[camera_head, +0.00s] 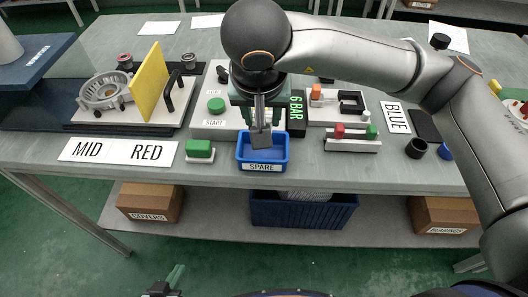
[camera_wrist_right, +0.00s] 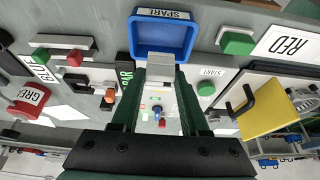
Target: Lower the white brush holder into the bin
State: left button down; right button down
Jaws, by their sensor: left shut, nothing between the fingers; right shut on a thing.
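The white brush holder (camera_wrist_right: 162,68) is between the fingertips of my right gripper (camera_wrist_right: 160,88) in the right wrist view. In the head view it shows as a greyish piece (camera_head: 260,138) hanging below my right gripper (camera_head: 258,98), which my own wrist partly hides. The blue bin (camera_head: 262,166), labelled SPARE, is under it; its rim also shows in the right wrist view (camera_wrist_right: 135,40). The holder's low end overlaps the bin's opening; I cannot tell whether it is below the rim. My left gripper (camera_head: 170,282) is shut and empty at the bottom edge, far from the bin.
A green block (camera_head: 199,150) stands left of the bin, and a green START button (camera_head: 216,105) is behind it. A fixture with red and green ends (camera_head: 352,142) is to the right. A yellow plate (camera_head: 151,82) stands upright at left. A MID RED card (camera_head: 118,151) lies at the front.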

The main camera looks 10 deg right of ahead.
jog(key=shift+f+b, duration=1.5)
jog(key=shift+b, duration=0.05)
jog(key=shift+f+b, duration=0.35)
jog(key=shift+f+b, duration=0.55)
jog(key=shift+f+b, duration=1.8)
dwell(0.4)
jog(key=shift+c, duration=1.6)
grip_release()
